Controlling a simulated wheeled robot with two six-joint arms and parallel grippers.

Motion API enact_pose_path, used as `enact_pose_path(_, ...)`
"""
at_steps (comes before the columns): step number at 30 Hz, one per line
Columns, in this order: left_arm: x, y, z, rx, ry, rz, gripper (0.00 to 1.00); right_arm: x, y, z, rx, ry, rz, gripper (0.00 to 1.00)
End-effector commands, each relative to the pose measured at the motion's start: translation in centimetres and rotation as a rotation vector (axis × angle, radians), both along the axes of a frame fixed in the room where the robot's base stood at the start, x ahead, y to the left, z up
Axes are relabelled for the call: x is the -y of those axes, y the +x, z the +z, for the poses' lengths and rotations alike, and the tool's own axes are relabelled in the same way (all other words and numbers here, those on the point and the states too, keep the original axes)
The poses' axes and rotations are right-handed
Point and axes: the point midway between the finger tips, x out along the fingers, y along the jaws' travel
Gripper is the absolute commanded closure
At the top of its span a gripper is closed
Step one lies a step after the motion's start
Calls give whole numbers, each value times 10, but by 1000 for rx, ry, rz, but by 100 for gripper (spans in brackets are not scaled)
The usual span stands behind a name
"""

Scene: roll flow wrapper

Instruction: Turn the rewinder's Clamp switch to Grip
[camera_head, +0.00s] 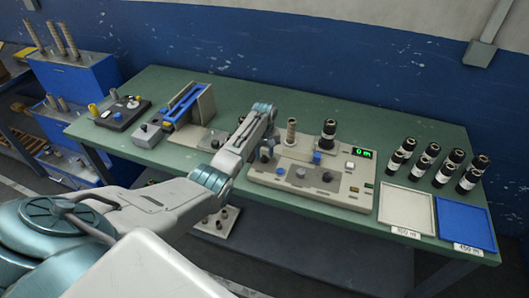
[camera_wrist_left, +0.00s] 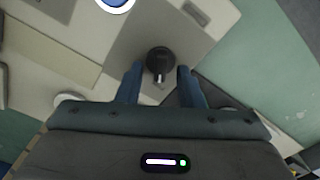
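The rewinder (camera_head: 335,190) is a beige unit on the green bench with knobs, upright spindles and a lit green display (camera_head: 362,153). My left gripper (camera_head: 267,152) points down over its left end, partly hidden by my arm. In the left wrist view, a round black knob (camera_wrist_left: 160,59) with a pale pointer mark stands on the beige panel. My left gripper (camera_wrist_left: 161,76) is open, with one blue finger on each side of the knob and visible gaps between. I cannot read a label or the switch setting. My right gripper is out of view.
Several dark rolls (camera_head: 432,152) stand at the bench's right, behind a white tray (camera_head: 407,225) and a blue tray (camera_head: 463,243). Other dark knobs (camera_head: 327,177) sit right of my gripper. A blue-topped device (camera_head: 185,103) stands at left.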

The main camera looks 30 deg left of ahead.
Motion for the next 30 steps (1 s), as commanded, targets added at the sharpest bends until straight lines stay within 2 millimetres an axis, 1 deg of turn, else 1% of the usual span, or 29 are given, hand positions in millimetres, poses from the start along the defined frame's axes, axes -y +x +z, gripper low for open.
enact_pose_path(3, 0, 0, 0, 0, 0, 0, 66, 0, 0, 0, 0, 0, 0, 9)
enact_pose_path(4, 0, 0, 0, 0, 0, 0, 70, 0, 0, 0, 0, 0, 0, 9)
enact_pose_path(6, 0, 0, 0, 0, 0, 0, 84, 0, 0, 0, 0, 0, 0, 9)
enact_pose_path(8, 0, 0, 0, 0, 0, 0, 96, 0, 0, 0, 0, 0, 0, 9)
enact_pose_path(9, 0, 0, 0, 0, 0, 0, 100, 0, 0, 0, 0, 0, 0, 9)
enact_pose_path(20, 0, 0, 1, 0, 0, -35, 100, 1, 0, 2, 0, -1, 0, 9)
enact_pose_path(26, 1, 1, 1, 0, 0, -138, 100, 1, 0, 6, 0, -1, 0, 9)
enact_pose_path(30, 2, 1, 2, -1, -1, -251, 100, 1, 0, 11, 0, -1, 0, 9)
